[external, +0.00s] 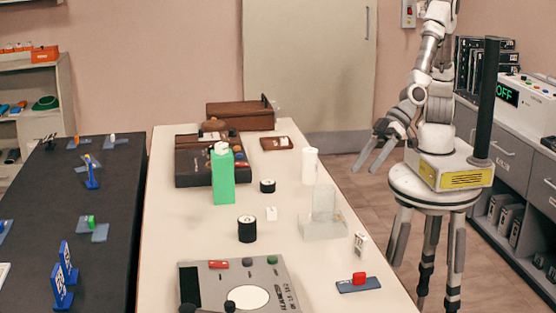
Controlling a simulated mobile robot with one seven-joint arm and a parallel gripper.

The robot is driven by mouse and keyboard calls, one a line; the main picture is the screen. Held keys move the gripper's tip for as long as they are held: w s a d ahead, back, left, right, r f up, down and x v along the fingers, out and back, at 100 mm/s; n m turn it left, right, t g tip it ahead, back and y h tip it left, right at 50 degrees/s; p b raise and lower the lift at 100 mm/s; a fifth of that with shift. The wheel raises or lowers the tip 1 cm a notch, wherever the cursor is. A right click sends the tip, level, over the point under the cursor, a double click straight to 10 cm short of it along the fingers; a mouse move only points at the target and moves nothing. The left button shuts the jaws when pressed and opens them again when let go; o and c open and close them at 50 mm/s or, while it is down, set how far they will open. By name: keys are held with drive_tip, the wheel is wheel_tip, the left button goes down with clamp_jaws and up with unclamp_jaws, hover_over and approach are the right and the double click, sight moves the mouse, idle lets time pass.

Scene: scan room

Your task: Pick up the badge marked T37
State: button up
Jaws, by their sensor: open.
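My gripper (364,170) is at the right of the white table, above its right edge and the floor beside it. Its two fingers are spread and point down to the left, with nothing between them. No badge marked T37 can be made out, as lettering is too small to read. A small white piece with dark marks (361,244) stands near the table's right edge, below my gripper in the picture. I cannot tell whether either is a badge.
On the white table (180,235) are a green carton (222,175), a white cylinder (309,166), a clear block (323,215), black rolls (247,229), a grey panel (272,272) and a blue plate with a red piece (358,284). A dark table (110,220) stands left.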

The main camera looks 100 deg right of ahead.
drive_tip(key=s+a+f+n, duration=0.1)
drive_tip(key=s+a+f, duration=0.3)
drive_tip(key=a+f, duration=0.2)
drive_tip(key=t+h+b, duration=0.2)
drive_tip(key=t, duration=0.2)
approach(359, 239)
drive_tip(key=shift+n, duration=0.3)
drive_tip(key=b+x, duration=0.3)
drive_tip(key=x, duration=0.4)
drive_tip(key=shift+a+f, duration=0.2)
drive_tip(key=shift+f, duration=0.05)
drive_tip(key=x, duration=0.1)
drive_tip(key=b+x, duration=0.1)
drive_tip(key=x, duration=0.3)
drive_tip(key=shift+w+d+b, duration=0.15)
drive_tip(key=shift+d+b, duration=0.1)
drive_tip(key=shift+b, duration=0.1)
drive_tip(key=shift+r, duration=0.1)
drive_tip(key=c, duration=1.4)
drive_tip(key=shift+r, duration=0.1)
drive_tip(key=shift+c, duration=0.2)
